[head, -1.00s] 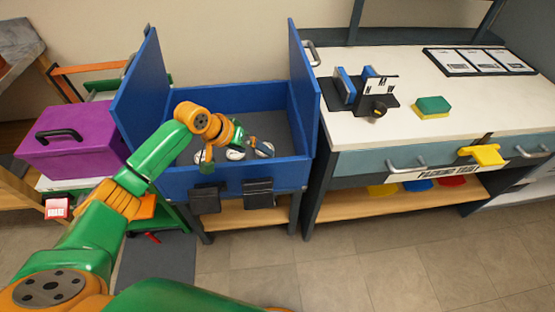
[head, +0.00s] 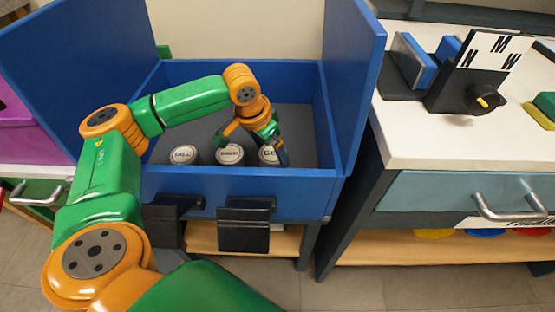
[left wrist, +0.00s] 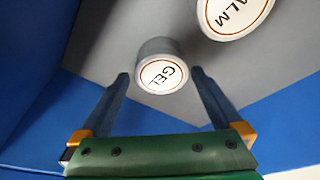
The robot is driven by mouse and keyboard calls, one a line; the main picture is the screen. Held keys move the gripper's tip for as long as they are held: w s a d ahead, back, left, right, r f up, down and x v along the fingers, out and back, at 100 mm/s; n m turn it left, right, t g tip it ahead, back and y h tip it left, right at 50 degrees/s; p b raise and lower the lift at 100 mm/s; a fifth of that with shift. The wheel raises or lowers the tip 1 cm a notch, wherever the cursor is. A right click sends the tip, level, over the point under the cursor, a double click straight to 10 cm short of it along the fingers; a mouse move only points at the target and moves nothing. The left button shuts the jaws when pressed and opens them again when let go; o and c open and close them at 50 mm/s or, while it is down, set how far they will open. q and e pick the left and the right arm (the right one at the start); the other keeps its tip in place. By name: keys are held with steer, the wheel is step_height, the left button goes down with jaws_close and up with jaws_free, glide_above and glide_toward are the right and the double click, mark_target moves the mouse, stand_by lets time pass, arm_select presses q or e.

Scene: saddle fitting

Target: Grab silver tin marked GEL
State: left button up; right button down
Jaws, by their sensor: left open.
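The silver tin marked GEL (head: 268,156) stands in the blue bin, rightmost of three tins in a row near its front wall. In the left wrist view the GEL tin (left wrist: 162,75) shows its round white lid between the fingertips. My left gripper (left wrist: 160,78) is open, with one dark finger on each side of the tin in that view; I cannot tell whether either touches it. In the head view the gripper partly covers the tin. My right gripper is not in view.
Two other tins, a middle one (head: 230,155) and a left one (head: 184,155), stand beside the GEL tin. The bin's blue front wall (head: 300,185) is close to the tins, and tall blue panels rise at its sides. The grey floor behind them is clear.

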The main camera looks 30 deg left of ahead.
mark_target(272, 154)
arm_select(q)
steer(key=b+x, duration=0.1)
steer(key=x, duration=0.3)
steer(key=shift+a, duration=0.15)
steer(key=shift+r, duration=0.1)
steer(key=shift+r, duration=0.1)
steer(key=c, duration=1.3)
